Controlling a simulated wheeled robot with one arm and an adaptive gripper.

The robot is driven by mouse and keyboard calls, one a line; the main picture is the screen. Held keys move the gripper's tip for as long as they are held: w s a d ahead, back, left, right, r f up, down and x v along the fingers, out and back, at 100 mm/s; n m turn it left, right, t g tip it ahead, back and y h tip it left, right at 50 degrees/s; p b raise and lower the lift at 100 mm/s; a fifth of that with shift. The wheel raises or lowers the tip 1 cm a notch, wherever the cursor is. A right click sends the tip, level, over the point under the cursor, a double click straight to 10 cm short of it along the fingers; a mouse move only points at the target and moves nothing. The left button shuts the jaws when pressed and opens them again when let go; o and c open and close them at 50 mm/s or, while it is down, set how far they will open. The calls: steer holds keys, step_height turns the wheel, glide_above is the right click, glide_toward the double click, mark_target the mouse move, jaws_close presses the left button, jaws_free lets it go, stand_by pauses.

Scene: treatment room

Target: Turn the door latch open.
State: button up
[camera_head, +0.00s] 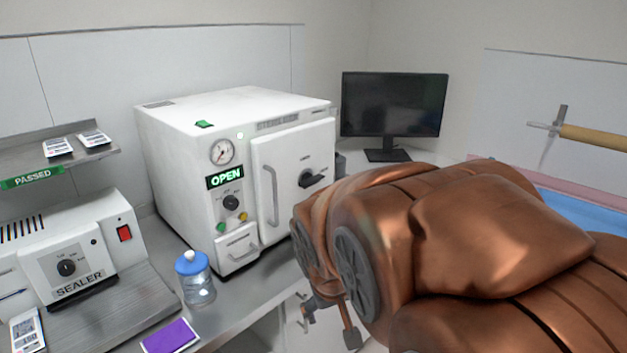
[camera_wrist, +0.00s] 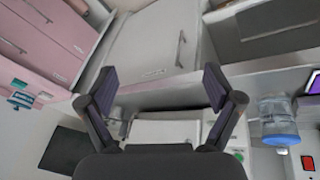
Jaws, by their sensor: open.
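The white sterilizer (camera_head: 165,150) stands on the counter with its front door (camera_head: 285,150) closed. The black door latch (camera_head: 314,180) is on the right part of the door, its handle lying roughly sideways. A green sign on the front reads OPEN. My gripper (camera_head: 330,322) is below and in front of the sterilizer, beneath counter height, and mostly hidden by my copper arm. In the wrist view my gripper (camera_wrist: 157,88) has its two fingers wide apart with nothing between them. The latch cannot be made out in that view.
A water bottle (camera_head: 195,279) and a purple pad (camera_head: 170,337) are near the counter's front edge. The sealer (camera_head: 75,255) stands left, a monitor (camera_head: 392,105) at the back right. In the wrist view, a grey cabinet (camera_wrist: 155,40) stands beyond the fingers.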

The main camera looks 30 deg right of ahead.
mark_target(316, 181)
steer(key=shift+o, duration=0.3)
steer(key=w+d+r+m+t+h, duration=0.1)
steer(key=w+d+r+t+h, duration=0.2)
steer(key=w+d, duration=0.7)
steer(key=shift+d+r+t, duration=0.3)
steer(key=shift+d+r, duration=0.3)
steer(key=shift+r, duration=0.2)
steer(key=w+d+r+n+t+y, duration=0.1)
steer(key=w+d+r+n+t, duration=0.1)
steer(key=w+d+r+t, duration=0.45)
steer(key=w+d+r+n+t+y, duration=0.1)
steer(key=w+d+t, duration=0.25)
steer(key=w, duration=0.55)
steer(key=shift+w+a+f+n+t+y+p, duration=0.2)
steer(key=shift+w+a+f+n+y, duration=0.55)
steer(key=shift+w+y, duration=0.6)
steer(key=shift+w+a+f+n+t+y+p, duration=0.2)
steer(key=shift+w+a+f+n+y, duration=0.35)
steer(key=shift+w+a+y, duration=0.6)
steer(key=shift+w+a+f+n+t+y+p, duration=0.2)
steer(key=shift+w+a+f+n+y, duration=0.45)
steer(key=shift+w+y, duration=0.85)
steer(key=shift+s, duration=0.1)
steer(key=shift+c, duration=0.4)
steer(key=c, duration=0.8)
